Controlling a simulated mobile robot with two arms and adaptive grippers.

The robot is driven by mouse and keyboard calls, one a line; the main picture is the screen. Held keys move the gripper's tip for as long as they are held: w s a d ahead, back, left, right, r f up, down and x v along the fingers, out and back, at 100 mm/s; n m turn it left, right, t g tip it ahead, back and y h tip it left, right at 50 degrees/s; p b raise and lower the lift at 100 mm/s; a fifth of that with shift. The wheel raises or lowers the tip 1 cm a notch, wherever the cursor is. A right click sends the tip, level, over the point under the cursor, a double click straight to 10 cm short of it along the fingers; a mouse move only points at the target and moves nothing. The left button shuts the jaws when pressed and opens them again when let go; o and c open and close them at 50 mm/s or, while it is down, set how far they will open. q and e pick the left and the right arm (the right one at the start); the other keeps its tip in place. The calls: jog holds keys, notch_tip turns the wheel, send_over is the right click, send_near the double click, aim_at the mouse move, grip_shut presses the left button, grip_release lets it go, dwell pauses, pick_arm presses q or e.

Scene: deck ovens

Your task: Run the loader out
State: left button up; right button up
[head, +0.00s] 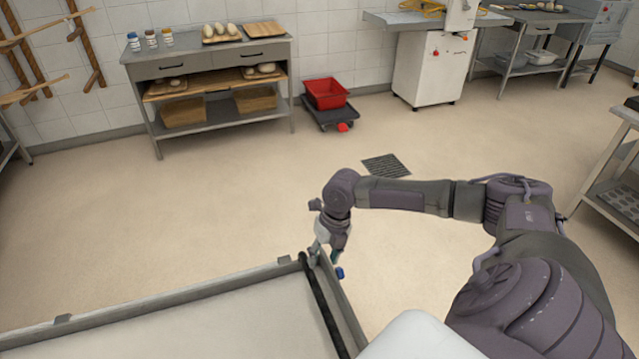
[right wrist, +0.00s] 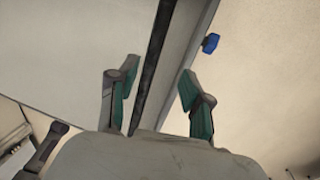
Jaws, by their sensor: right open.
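The loader (head: 200,293), a flat pale bed in a grey metal frame, fills the lower left of the head view. A dark bar (head: 324,312) runs along its right side; it also shows in the right wrist view (right wrist: 156,70). My right gripper (head: 321,257) is at the loader's far right corner, over the bar. In the right wrist view its two green-lined fingers (right wrist: 156,78) stand apart, one on each side of the bar, with gaps visible. A blue knob (head: 340,272) sits just outside the frame. My left gripper is not seen.
A steel table (head: 205,50) with jars and dough pieces stands at the back wall. A red crate (head: 326,93) sits on a low dolly beside it. A white machine (head: 425,68) stands further right. A rack (head: 612,190) is at the right edge. The floor between is open.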

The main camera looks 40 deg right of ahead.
jog(key=r, duration=0.3)
jog(key=shift+s+d+r, duration=0.15)
jog(key=shift+d+r, duration=0.1)
jog(key=shift+d, duration=0.15)
